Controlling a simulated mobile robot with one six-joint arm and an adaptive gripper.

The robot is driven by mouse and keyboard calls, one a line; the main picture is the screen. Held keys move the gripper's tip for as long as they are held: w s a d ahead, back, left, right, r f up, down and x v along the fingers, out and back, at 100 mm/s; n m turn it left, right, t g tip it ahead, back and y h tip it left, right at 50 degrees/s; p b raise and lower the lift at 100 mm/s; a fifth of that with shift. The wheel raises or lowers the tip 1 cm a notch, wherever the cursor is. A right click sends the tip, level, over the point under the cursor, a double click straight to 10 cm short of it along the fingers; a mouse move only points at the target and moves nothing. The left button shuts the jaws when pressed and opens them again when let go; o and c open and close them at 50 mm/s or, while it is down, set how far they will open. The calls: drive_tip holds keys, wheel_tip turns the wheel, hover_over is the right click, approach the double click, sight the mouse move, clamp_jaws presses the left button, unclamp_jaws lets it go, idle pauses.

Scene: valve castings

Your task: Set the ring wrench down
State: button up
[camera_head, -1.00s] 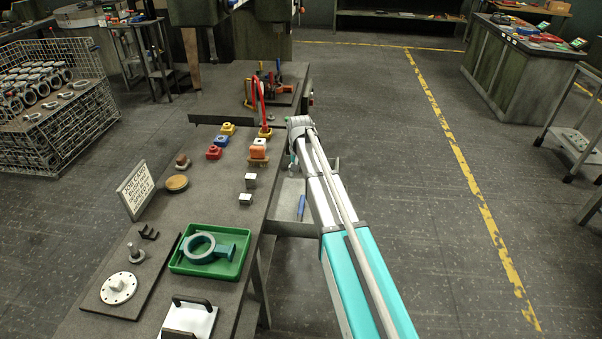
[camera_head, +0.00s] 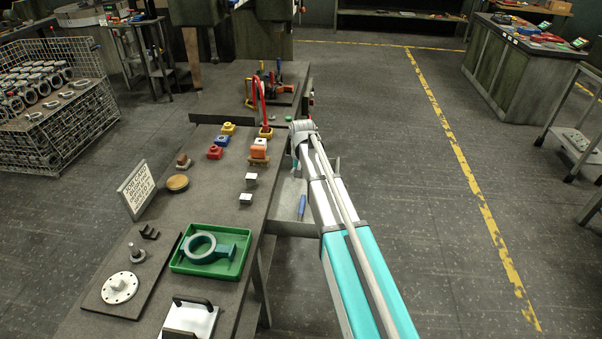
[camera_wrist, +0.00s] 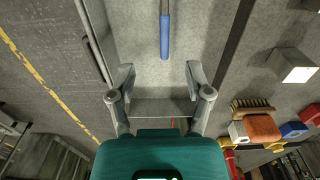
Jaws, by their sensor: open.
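A tool with a blue handle and a thin metal shaft (camera_wrist: 164,36) lies on a grey side shelf; its far end is outside the wrist view. I take it for the ring wrench, but no ring shows. Its blue handle also shows in the head view (camera_head: 302,206), beside my arm. My gripper (camera_wrist: 160,75) is open, with nothing between its fingers. The blue handle's end lies just beyond the fingertips, apart from them, near the middle of the gap. In the head view my arm mostly hides the gripper.
The grey side shelf (camera_wrist: 138,35) has bare room around the tool. The workbench (camera_head: 215,180) beside it holds metal blocks (camera_head: 246,199), a brush, coloured blocks and a green tray (camera_head: 178,265) with a ring-shaped casting. A raised rail (camera_wrist: 94,58) edges the shelf.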

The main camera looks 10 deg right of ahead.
drive_tip(key=s+n, duration=0.3)
drive_tip(key=s, duration=2.3)
drive_tip(key=shift+d, duration=0.2)
